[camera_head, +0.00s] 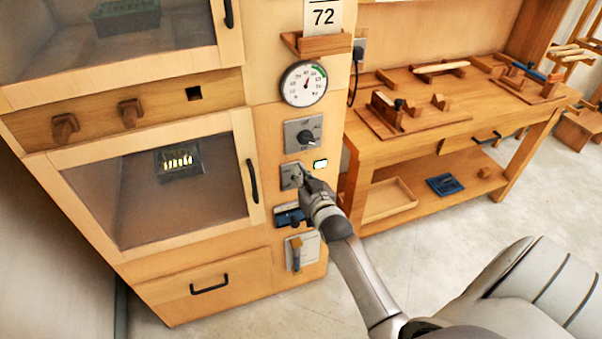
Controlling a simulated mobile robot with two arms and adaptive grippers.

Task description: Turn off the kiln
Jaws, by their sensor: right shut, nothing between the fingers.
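The kiln is a tall wooden cabinet (290,115) with two windowed doors. Its lower window (130,205) shows a dark box with glowing bars (180,163) inside. On the right-hand panel are a round gauge (304,84), a grey plate with a black knob (305,137), and a smaller grey switch plate (287,178). My left gripper is out of view.
A card reading 72 (323,15) stands above the gauge. A wooden workbench (440,130) with tools is at the right; the floor before it (440,225) is clear.

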